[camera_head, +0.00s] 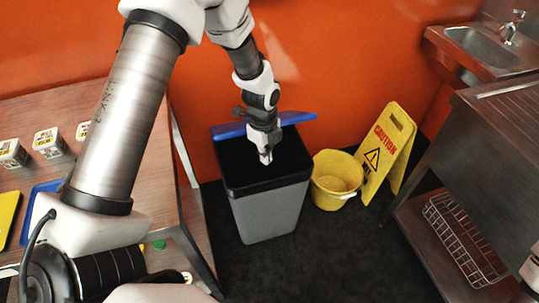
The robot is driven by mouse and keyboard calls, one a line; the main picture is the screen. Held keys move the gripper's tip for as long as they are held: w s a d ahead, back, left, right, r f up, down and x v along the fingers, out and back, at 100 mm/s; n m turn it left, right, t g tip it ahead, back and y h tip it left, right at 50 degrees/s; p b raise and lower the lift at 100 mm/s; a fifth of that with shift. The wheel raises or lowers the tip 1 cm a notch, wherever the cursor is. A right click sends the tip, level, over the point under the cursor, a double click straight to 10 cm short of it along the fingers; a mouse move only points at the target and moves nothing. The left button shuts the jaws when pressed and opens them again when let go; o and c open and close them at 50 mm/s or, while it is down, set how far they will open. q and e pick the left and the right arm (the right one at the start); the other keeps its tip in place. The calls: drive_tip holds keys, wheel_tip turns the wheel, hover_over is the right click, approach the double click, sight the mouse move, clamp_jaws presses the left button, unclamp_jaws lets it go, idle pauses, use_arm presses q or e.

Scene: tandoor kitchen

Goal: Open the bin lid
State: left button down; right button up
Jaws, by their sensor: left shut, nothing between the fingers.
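The bin (268,211) is a grey box with a black top section, standing on the dark floor against the orange wall. Its blue lid (296,118) shows as a narrow strip along the back edge, raised and seen nearly edge-on. The bin's top looks dark and open in front of the lid. My left gripper (265,158) points down over the bin's opening, in front of the lid, and is shut with nothing in it. The gripper and wrist hide the middle of the lid. Whether they touch the lid I cannot tell. My right gripper is out of view.
A yellow bucket (336,180) and a yellow caution sign (387,150) stand right of the bin. A wooden table (62,106) with small containers is at left. A metal counter (480,150) with a wire basket (464,240) below is at right. Dark floor between is clear.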

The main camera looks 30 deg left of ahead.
use_arm(q)
drive_tip(key=shift+f, duration=0.15)
drive_tip(key=s+d+f+n, duration=0.2)
drive_tip(key=s+f+n, duration=0.5)
drive_tip(key=s, duration=0.3)
drive_tip(key=s+d+f+n, duration=0.3)
drive_tip(key=s+f+n, duration=0.4)
drive_tip(key=s+n, duration=0.3)
drive_tip(key=shift+s, duration=0.65)
drive_tip(key=c, duration=1.4)
unclamp_jaws()
drive_tip(key=s+n, duration=0.3)
drive_tip(key=shift+s, duration=0.25)
drive_tip(key=shift+c, duration=0.2)
drive_tip(key=shift+o, duration=1.2)
drive_tip(key=shift+n+y, duration=0.3)
